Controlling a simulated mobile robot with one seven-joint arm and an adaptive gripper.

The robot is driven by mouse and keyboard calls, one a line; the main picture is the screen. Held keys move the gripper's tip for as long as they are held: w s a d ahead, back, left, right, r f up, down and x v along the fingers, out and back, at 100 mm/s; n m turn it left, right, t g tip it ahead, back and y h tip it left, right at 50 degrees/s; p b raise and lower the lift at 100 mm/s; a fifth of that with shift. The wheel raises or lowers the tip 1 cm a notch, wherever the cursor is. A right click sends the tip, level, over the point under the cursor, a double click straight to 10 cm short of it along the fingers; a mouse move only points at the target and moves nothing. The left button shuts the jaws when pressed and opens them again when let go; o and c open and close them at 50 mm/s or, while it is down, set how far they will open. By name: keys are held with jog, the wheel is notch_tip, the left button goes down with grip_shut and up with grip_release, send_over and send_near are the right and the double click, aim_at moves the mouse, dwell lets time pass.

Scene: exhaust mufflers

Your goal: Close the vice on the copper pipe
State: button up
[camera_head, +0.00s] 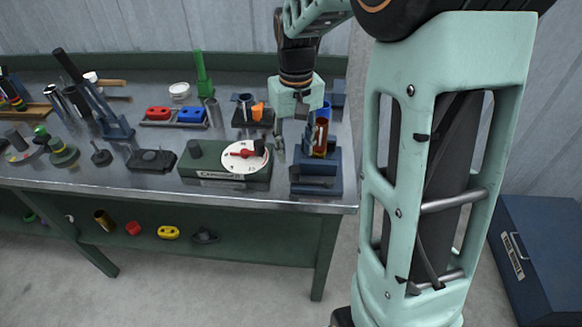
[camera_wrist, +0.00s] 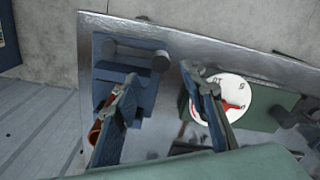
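The blue vice (camera_head: 316,184) stands at the right front corner of the workbench. The copper pipe (camera_head: 320,138) stands upright in it, between the jaws; I cannot tell whether they touch it. In the wrist view the vice (camera_wrist: 112,75) lies at the upper left, with its screw bar (camera_wrist: 130,53) near the bench edge. The pipe (camera_wrist: 96,132) is partly hidden behind the left finger there. My gripper (camera_head: 294,140) points down, just left of the pipe. In the wrist view my gripper (camera_wrist: 160,75) is open, its fingers wide apart with nothing between them.
A green box with a white dial (camera_head: 245,157) stands close left of the vice. A black holder with an orange piece (camera_head: 254,115) is behind it. Several tools crowd the bench (camera_head: 110,180) to the left. A blue toolbox (camera_head: 545,255) is on the floor at right.

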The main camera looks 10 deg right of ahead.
aim_at(294, 169)
notch_tip(294, 169, down, 8)
jog(key=shift+r, duration=0.1)
jog(key=shift+c, duration=0.3)
grip_shut()
